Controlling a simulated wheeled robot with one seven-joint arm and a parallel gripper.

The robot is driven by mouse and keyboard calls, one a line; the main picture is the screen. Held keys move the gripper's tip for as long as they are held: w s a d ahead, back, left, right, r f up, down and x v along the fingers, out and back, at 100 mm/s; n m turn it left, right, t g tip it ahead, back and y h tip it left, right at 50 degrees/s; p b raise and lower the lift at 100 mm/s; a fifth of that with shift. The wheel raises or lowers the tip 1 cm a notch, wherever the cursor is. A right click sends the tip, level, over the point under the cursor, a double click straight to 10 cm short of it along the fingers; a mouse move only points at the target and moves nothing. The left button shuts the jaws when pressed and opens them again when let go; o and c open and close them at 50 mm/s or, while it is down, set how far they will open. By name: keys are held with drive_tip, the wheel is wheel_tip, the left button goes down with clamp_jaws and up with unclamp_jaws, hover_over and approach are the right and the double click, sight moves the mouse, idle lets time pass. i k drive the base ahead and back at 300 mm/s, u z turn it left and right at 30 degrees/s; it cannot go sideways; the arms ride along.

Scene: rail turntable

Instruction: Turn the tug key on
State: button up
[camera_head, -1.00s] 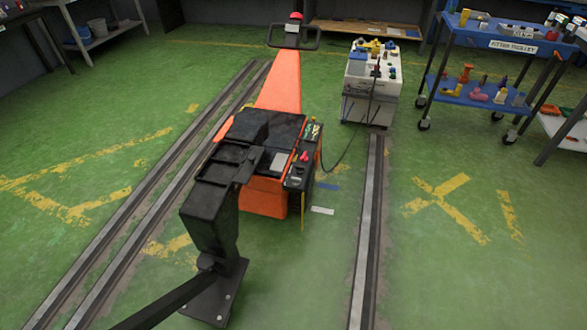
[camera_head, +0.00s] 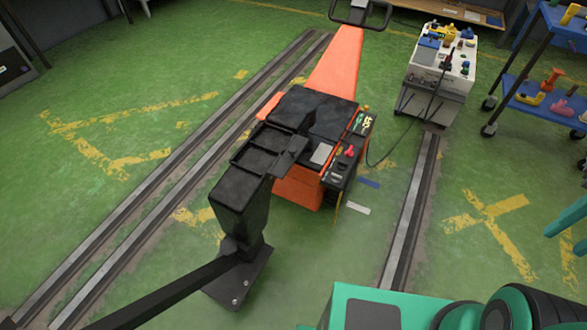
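The orange tug (camera_head: 336,62) stands between the rails, with a black top and a handlebar at its far end. A small dark control panel (camera_head: 345,165) is on its right side near the front. It carries a red knob (camera_head: 350,151) and several yellow and green parts. Which part is the key is too small to tell. My green and black arm parts show at the bottom right and right edge. My gripper's fingers do not show.
A black stand with trays (camera_head: 240,195) and a long bar is in front of the tug. A white cart (camera_head: 440,65) with a cable is at the back right. A blue trolley (camera_head: 530,95) stands at the right.

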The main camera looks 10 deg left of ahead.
sight(336, 179)
drive_tip(key=u, duration=0.2)
drive_tip(key=i, duration=0.35)
drive_tip(key=u, duration=0.25)
drive_tip(key=k, duration=1.15)
drive_tip(key=u, duration=0.3)
drive_tip(key=i, duration=1.75)
drive_tip(key=z, duration=0.55)
